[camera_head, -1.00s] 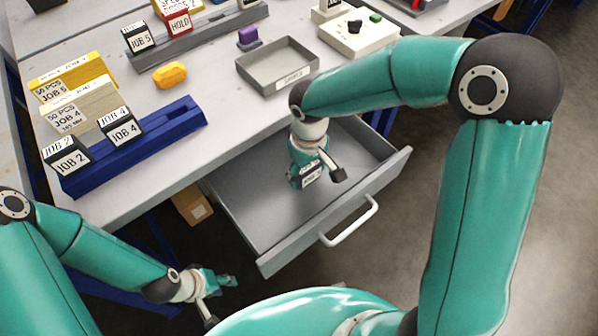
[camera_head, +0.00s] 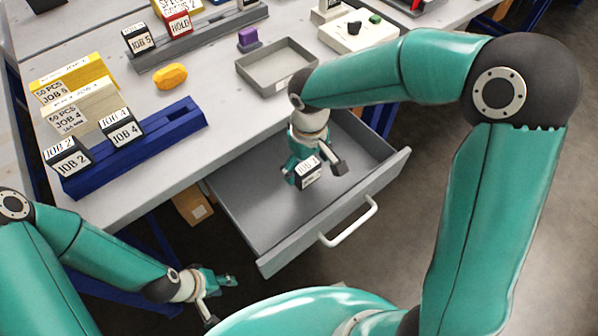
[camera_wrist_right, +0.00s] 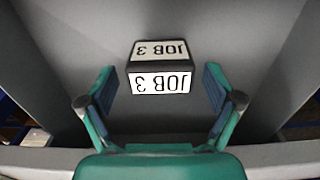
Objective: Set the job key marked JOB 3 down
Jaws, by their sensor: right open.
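The job key marked JOB 3 (camera_head: 308,172) is a dark block with white labels, in the open grey drawer (camera_head: 255,215). My right gripper (camera_head: 312,165) is over it, inside the drawer. In the right wrist view the key (camera_wrist_right: 160,82) stands between the spread fingers of my right gripper (camera_wrist_right: 160,100), with a gap on both sides; its lettering appears upside down. It appears to rest on the drawer floor, though its base is hard to see. My left gripper (camera_head: 222,281) hangs low at the left, away from the key; its finger gap is unclear.
A blue rack (camera_head: 180,125) on the table holds keys JOB 2 (camera_head: 68,158) and JOB 4 (camera_head: 122,130). A grey tray (camera_head: 270,80) stands behind the drawer. The drawer floor is otherwise clear.

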